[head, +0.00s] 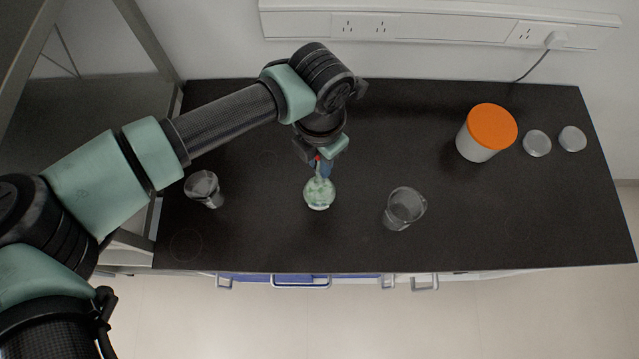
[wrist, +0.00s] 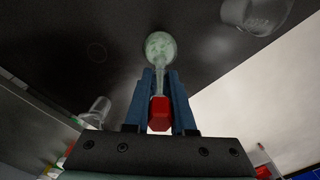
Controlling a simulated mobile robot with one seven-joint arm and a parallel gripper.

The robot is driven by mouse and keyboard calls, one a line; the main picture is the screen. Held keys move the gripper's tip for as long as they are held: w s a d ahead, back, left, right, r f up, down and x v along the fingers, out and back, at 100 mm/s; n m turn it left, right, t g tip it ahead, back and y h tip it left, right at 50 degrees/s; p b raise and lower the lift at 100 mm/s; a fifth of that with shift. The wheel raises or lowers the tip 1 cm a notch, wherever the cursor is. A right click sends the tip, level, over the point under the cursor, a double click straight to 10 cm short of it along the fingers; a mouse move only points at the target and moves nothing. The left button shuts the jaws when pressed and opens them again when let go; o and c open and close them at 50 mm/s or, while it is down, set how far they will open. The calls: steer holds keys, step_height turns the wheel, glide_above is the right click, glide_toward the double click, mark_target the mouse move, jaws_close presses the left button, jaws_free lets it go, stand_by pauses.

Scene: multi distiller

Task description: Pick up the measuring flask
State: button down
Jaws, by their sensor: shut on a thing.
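The measuring flask (head: 319,194) has a round, pale greenish bulb and a narrow neck with a red stopper. It is in the middle of the black bench in the head view. It also shows in the wrist view (wrist: 160,47), bulb away from the camera, with the red stopper (wrist: 160,114) between the fingers. My gripper (head: 319,167) reaches down from above and is shut on the flask's neck; its blue fingers (wrist: 160,90) lie on either side of it. I cannot tell whether the bulb touches the bench.
A clear beaker (head: 204,188) stands left of the flask and a glass jug (head: 404,208) stands right. A white tub with an orange lid (head: 492,128) and two small round lidded items (head: 537,143) are at the right. The bench between jug and tub is clear.

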steer(key=shift+r, duration=0.1)
step_height(320, 180, up, 10)
steer(key=b, duration=0.2)
steer(key=shift+b, duration=0.3)
